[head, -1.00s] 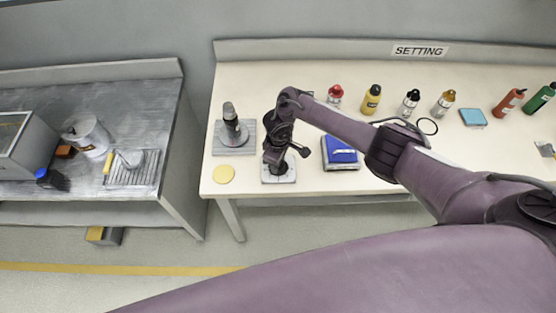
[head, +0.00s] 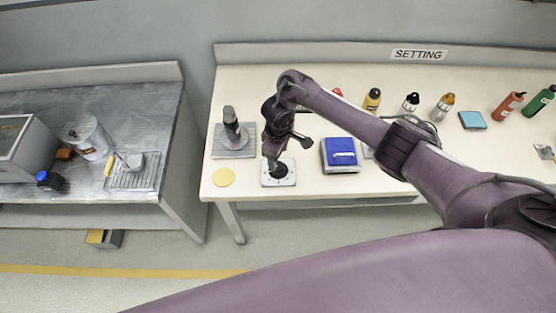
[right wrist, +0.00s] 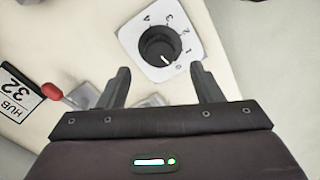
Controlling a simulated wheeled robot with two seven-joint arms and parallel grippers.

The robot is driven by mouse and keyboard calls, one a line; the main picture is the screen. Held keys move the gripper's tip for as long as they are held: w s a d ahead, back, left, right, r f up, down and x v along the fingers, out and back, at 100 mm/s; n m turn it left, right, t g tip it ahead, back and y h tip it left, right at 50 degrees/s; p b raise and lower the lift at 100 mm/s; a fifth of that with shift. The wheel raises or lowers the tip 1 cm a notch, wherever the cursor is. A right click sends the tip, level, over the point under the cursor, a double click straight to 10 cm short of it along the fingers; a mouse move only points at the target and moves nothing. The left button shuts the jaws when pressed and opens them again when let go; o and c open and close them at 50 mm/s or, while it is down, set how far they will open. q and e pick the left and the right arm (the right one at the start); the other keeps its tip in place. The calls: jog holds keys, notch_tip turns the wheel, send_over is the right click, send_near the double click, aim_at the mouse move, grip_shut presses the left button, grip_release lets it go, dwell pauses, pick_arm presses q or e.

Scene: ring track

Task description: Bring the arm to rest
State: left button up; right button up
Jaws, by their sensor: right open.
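My right gripper (head: 272,160) is above a white dial plate (head: 290,179) at the left part of the bench. In the right wrist view the gripper (right wrist: 161,80) is open, with nothing between its fingers. The plate (right wrist: 193,45) there carries a black round knob (right wrist: 158,45) and printed numbers from 0 to 4. The knob's white mark points to the lower right, near 0 and 1; I cannot tell exactly which. The fingers are apart from the knob. My left gripper is not in view.
Several bottles line the bench's back, including a yellow one (head: 371,100). A metal bench (head: 130,90) stands left across a gap.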

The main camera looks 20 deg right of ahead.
jog(key=shift+r, duration=0.9)
